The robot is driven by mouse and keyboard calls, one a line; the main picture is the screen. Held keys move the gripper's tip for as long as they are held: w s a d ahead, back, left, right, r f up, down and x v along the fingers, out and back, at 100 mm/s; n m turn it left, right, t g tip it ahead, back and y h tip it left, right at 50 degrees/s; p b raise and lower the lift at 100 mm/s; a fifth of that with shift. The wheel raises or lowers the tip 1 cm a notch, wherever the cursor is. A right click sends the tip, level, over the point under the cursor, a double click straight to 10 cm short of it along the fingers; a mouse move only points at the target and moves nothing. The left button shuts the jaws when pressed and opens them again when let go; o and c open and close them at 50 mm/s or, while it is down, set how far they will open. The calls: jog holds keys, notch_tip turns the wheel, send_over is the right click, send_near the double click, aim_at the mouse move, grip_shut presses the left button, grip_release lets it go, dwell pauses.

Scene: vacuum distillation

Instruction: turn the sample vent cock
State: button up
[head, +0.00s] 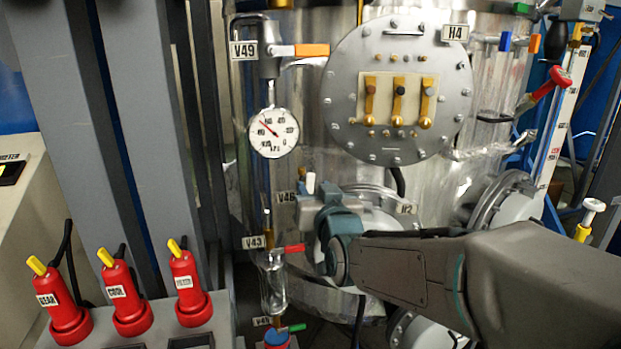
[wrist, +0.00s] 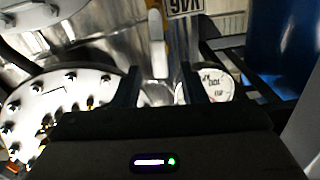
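The cock by the V46 tag (head: 285,198) has a short white lever (head: 311,183). The lever also shows in the wrist view (wrist: 157,40), upright beside the upside-down V46 tag (wrist: 185,7). My gripper (wrist: 160,85) is open, its two dark fingers set apart. The white lever lies in line with the gap between them, seen beyond the fingertips. I see no clear contact. In the head view my wrist and arm come in from the right and hide much of the gripper. I cannot tell from labels which cock is the sample vent.
A dial gauge (head: 273,132) hangs above left, under the orange-handled V49 cock (head: 312,50). The bolted H4 plate (head: 397,90) is above. Grey columns (head: 150,110) stand left.

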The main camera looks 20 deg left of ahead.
aim_at(311, 183)
jog(key=shift+p+x, duration=0.45)
jog(key=shift+x, duration=1.75)
grip_shut()
